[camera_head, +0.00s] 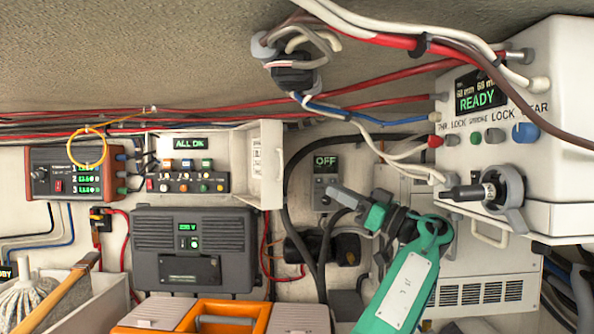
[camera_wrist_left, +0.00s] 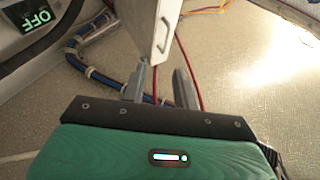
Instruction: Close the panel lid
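The panel is a white box (camera_head: 215,143) on the back wall, with an "ALL OK" display and rows of small switches inside. Its white lid (camera_head: 265,165) stands open, swung out at the box's right side. My left gripper (camera_head: 338,195), teal and grey, is to the right of the lid, with its fingers pointing left; a gap shows between them and the lid in the head view. In the left wrist view, the two grey fingers (camera_wrist_left: 162,80) are apart, and the lid's lower end (camera_wrist_left: 153,30) appears just ahead of them. My right gripper is in neither view.
A grey unit (camera_head: 196,277) hangs below the panel, above an orange toolbox (camera_head: 232,308). An orange-sided meter box (camera_head: 70,172) is to the left. A small "OFF" unit (camera_head: 326,185) and hanging cables are behind my gripper. A white "READY" box (camera_head: 550,180) juts out at right.

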